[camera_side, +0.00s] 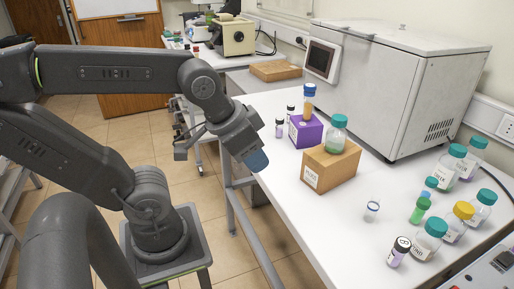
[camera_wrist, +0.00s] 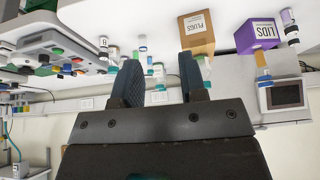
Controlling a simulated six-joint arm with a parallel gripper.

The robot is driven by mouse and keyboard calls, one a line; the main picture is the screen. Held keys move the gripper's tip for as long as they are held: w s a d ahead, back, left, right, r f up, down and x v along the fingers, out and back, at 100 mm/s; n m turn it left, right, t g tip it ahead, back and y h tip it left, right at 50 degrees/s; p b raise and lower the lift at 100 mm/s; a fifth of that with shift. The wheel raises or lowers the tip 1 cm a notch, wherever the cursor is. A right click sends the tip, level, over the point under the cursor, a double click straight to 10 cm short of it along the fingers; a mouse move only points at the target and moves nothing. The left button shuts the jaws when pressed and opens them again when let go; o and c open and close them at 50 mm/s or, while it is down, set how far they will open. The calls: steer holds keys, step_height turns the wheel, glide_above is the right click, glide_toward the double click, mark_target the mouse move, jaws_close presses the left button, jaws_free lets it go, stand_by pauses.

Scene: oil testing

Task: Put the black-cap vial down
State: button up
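A vial with a black cap and purple lower part (camera_side: 398,252) stands upright on the white bench at its near edge in the side view. It appears in the wrist view (camera_wrist: 103,48), where the scene is inverted. Small dark-capped vials (camera_side: 279,128) stand beside the purple box. My gripper (camera_side: 257,161) hangs off the bench's left edge, apart from all the vials. In the wrist view its two fingers (camera_wrist: 160,80) are spread, with only distant background seen between them. No vial is held.
A purple box (camera_side: 304,132) carries a blue-capped tube (camera_side: 308,100). Several capped bottles (camera_side: 450,162) crowd the right side.

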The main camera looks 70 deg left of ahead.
stand_by(0.4)
steer(key=w+n+t+h, duration=0.1)
steer(key=w+t, duration=0.1)
steer(key=w, duration=0.6)
steer(key=n+g+y, duration=0.2)
steer(key=n+y, duration=0.8)
glide_above(280, 120)
steer(key=s+d, duration=0.6)
steer(key=d, duration=0.3)
step_height(280, 120, down, 7)
steer(key=x, duration=0.8)
steer(key=shift+s, duration=0.15)
steer(key=shift+w+x, duration=0.25)
steer(key=shift+x, duration=2.7)
steer(key=shift+r, duration=0.15)
